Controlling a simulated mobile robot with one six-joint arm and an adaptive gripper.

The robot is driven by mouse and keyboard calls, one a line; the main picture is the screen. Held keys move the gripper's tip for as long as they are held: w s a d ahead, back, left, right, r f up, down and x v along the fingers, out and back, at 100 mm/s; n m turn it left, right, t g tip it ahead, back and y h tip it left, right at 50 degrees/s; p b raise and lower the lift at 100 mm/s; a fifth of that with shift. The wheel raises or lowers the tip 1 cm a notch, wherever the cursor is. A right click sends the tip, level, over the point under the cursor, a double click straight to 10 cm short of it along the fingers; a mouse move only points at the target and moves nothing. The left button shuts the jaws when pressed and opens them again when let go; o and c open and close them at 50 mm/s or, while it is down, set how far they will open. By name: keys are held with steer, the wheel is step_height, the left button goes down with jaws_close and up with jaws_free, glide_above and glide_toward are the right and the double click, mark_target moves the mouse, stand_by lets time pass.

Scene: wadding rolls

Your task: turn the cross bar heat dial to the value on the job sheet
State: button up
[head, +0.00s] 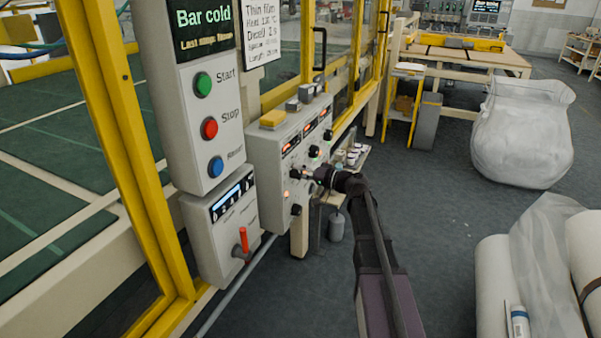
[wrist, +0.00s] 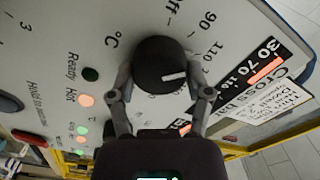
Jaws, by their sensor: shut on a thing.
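The cross bar heat dial (wrist: 158,58) is a round black knob with a white pointer line, on the pale panel in the wrist view. My gripper (wrist: 161,72) is shut on it, one finger on each side. The pointer faces right, a little below the printed 110; the right finger covers part of the scale, so I cannot tell its exact mark. Printed 90 and "ff" sit above. In the head view my gripper (head: 311,175) reaches the control box (head: 270,160). The job sheet (head: 262,25) hangs above it; its heat line is small and seems to read 110 °C.
Ready and Hot lamps (wrist: 86,100) sit left of the dial; Hot glows. The start button (head: 203,84), stop button (head: 209,128) and a red-handled switch (head: 243,240) are left of the box. A clear bag (head: 520,135) and white rolls (head: 500,285) stand right. The floor between is open.

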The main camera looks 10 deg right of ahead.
steer(key=m, duration=0.4)
steer(key=shift+w+a+m, duration=0.1)
steer(key=shift+m, duration=0.2)
steer(key=m, duration=0.4)
steer(key=shift+f, duration=0.1)
steer(key=o, duration=1.2)
steer(key=shift+c, duration=0.2)
steer(key=v, duration=1.2)
steer(key=shift+a+f, duration=0.1)
steer(key=shift+a, duration=0.05)
